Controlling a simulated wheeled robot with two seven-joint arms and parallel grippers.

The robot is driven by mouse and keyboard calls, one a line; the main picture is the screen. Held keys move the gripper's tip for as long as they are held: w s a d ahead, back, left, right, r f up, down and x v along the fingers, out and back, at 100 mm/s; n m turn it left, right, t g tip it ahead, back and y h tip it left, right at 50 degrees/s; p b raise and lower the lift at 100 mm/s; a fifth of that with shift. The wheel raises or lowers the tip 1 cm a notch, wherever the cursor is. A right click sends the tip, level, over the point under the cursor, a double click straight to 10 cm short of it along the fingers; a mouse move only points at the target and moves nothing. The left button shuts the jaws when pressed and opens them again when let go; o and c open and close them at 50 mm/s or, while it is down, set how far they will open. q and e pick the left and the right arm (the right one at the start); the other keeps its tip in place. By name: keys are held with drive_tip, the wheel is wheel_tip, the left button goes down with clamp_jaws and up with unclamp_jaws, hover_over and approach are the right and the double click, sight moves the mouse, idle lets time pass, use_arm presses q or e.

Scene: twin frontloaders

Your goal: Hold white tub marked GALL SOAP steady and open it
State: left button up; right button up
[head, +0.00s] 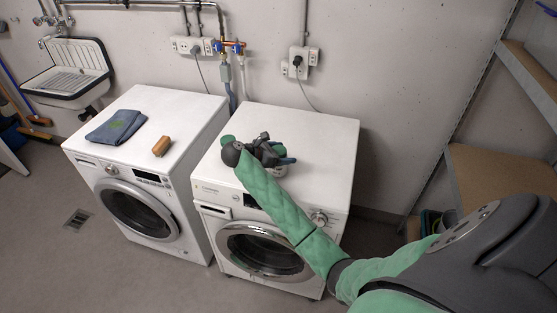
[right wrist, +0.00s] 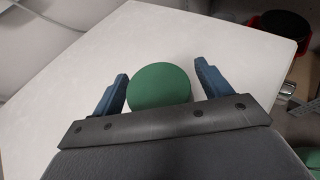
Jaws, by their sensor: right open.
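A round green lid (right wrist: 160,88) shows from above in the right wrist view, on the white top of the right-hand washing machine. My right gripper (right wrist: 163,88) is open, with one blue finger on each side of the lid and a small gap at both sides. In the head view my right gripper (head: 283,158) is over that machine and hides most of what it is around. A small pale part of the tub (head: 276,172) shows below it. The GALL SOAP marking cannot be read. My left gripper is not in view.
The right-hand washing machine (head: 326,140) has clear room on its top around the gripper. The left-hand machine (head: 185,115) carries a folded blue cloth (head: 116,127) and a brown block-shaped thing (head: 161,146). Sockets and pipes are on the wall behind; shelves (head: 500,172) stand at right.

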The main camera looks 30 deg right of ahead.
sight(282, 148)
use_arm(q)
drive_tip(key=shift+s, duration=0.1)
use_arm(e)
drive_tip(key=c, duration=1.3)
drive_tip(key=shift+o, duration=0.2)
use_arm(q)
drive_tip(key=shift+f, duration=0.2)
use_arm(e)
drive_tip(key=shift+r+b, duration=0.25)
drive_tip(key=shift+b, duration=0.15)
wheel_tip(282, 148, up, 3)
drive_tip(key=shift+f+b, duration=0.1)
drive_tip(key=shift+b, duration=0.9)
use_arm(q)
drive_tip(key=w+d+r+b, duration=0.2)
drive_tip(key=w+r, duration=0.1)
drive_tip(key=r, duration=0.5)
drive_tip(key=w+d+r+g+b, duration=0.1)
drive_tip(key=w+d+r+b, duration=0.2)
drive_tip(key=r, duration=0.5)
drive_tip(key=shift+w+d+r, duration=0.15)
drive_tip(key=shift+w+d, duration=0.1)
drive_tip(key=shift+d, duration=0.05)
use_arm(e)
drive_tip(key=s+d+r, duration=0.2)
drive_tip(key=s+r, duration=0.5)
drive_tip(key=s, duration=0.4)
drive_tip(key=shift+s+r, duration=0.25)
drive_tip(key=shift+r, duration=0.1)
